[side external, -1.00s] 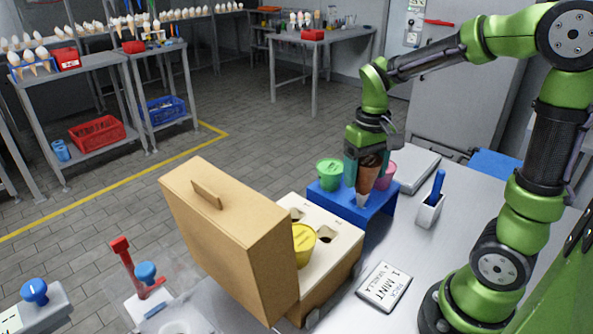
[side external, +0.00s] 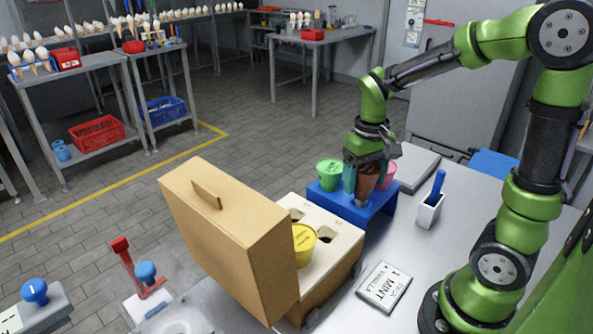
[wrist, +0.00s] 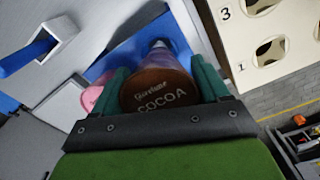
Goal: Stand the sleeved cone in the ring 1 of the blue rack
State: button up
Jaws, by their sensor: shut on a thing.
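My gripper (side external: 366,175) is shut on the sleeved cone (side external: 367,181), a brown cone over the blue rack (side external: 345,207). Its lower end meets the rack's top; I cannot tell how deep it sits in a ring. In the wrist view, the cone's brown lid (wrist: 160,92) reads "COCOA" and lies between the two green fingers. A green-lidded cup (side external: 330,176) stands in the rack to the left, and a pink one (side external: 388,175) to the right, partly hidden by my gripper. The ring numbers on the rack are not readable.
An open tan box (side external: 330,262) with a cream holed top and a yellow-lidded tub (side external: 303,244) stands in front of the rack. Its raised lid (side external: 228,240) is a tall obstacle at left. A white holder (side external: 429,210) with a blue handle and a label card (side external: 384,287) are on the table.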

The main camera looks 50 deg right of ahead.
jog(key=shift+f, duration=0.45)
jog(key=o, duration=1.1)
jog(key=shift+f, duration=0.1)
notch_tip(320, 180, up, 17)
jog(key=a+f+t, duration=0.2)
jog(key=f, duration=0.1)
jog(key=shift+w+a+f, duration=0.1)
jog(key=shift+a, duration=0.3)
jog(key=s+a+f+t+y, duration=0.2)
jog(key=s+a+t, duration=0.3)
jog(key=a, duration=0.3)
jog(key=shift+s+a+f+n, duration=0.3)
jog(key=shift+s+f, duration=0.15)
jog(key=shift+s, duration=0.1)
